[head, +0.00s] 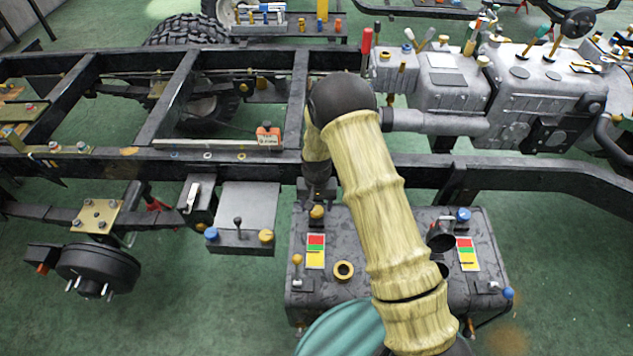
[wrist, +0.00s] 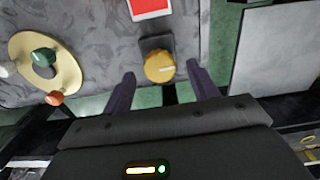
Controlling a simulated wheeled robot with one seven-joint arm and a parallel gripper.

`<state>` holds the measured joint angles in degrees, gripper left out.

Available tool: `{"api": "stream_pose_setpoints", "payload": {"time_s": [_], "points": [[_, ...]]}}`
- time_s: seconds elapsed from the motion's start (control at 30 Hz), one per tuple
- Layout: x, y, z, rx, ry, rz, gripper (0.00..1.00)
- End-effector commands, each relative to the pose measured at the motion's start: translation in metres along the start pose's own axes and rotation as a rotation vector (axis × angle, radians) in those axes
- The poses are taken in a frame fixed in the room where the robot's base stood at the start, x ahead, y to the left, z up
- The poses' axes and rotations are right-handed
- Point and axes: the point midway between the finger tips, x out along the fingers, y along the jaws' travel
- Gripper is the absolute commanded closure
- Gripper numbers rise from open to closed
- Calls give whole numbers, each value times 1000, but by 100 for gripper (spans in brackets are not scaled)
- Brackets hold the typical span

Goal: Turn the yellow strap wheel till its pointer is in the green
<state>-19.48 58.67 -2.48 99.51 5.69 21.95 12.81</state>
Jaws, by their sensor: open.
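The yellow strap wheel (wrist: 159,66) sits on a dark mount at the edge of the grey tank in the wrist view. It has a pale mark on its lower right face; which colour this points to cannot be told. In the head view the yellow wheel (head: 317,212) is just below my gripper (head: 318,192). A plate of red, green and yellow bands (head: 316,251) lies nearby; only its red end (wrist: 150,7) shows in the wrist view. My gripper (wrist: 161,72) is open, its fingers apart on either side of the wheel; contact is not visible.
A beige plate (wrist: 68,70) with green and orange knobs is left in the wrist view. A grey box (head: 247,205) stands beside the tank.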

Motion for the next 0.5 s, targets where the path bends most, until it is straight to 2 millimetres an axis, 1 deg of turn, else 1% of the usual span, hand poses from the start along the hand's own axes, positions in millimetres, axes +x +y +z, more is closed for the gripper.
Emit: {"api": "stream_pose_setpoints", "payload": {"time_s": [0.03, 0.5], "points": [[-9, 0, -1, 0, 3, -1, 41], [-102, -1, 0, -1, 3, -1, 41]]}}
